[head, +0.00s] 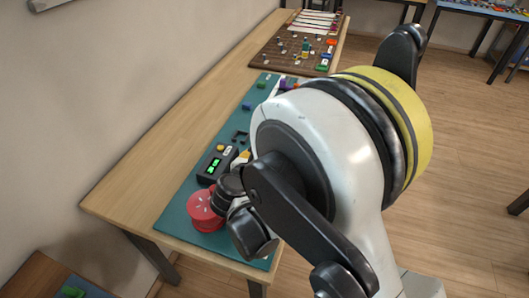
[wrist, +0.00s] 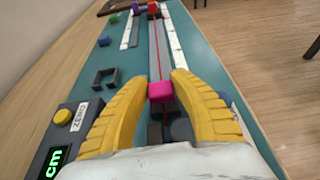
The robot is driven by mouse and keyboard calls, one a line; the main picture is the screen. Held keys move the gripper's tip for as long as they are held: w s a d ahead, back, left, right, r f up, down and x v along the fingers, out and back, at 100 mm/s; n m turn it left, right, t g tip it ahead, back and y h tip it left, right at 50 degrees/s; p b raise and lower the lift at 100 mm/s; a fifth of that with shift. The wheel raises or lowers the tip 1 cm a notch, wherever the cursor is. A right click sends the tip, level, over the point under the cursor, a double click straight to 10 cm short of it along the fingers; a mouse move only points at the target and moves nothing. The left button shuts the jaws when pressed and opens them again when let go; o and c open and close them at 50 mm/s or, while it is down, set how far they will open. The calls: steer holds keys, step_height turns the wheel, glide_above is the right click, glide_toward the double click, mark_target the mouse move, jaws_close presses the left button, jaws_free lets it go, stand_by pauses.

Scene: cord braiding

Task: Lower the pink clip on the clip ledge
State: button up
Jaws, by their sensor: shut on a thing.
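The pink clip (wrist: 161,91) is between the yellow fingertips of my gripper (wrist: 161,82) in the wrist view. My gripper is shut on it. A thin red cord (wrist: 158,55) runs from the clip away along a grey rail to the far end, where red and purple blocks (wrist: 154,8) sit. Dark blocks (wrist: 155,132) show just below the clip, between the fingers; I cannot tell whether one is the clip ledge or whether the clip touches it. In the head view my arm hides the clip and most of the gripper.
A readout box (wrist: 70,125) with a yellow button stands left of my fingers on the teal mat (head: 182,205). A black square frame (wrist: 105,78) lies beyond it. A red round object (head: 205,208) is at the mat's near end. A brown board (head: 285,48) lies farther along.

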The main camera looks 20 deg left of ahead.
steer(key=shift+f, duration=0.15)
steer(key=shift+f, duration=0.25)
steer(key=o, duration=0.8)
steer(key=shift+r, duration=0.1)
steer(key=shift+r+p, duration=2.6)
steer(key=shift+r, duration=1.35)
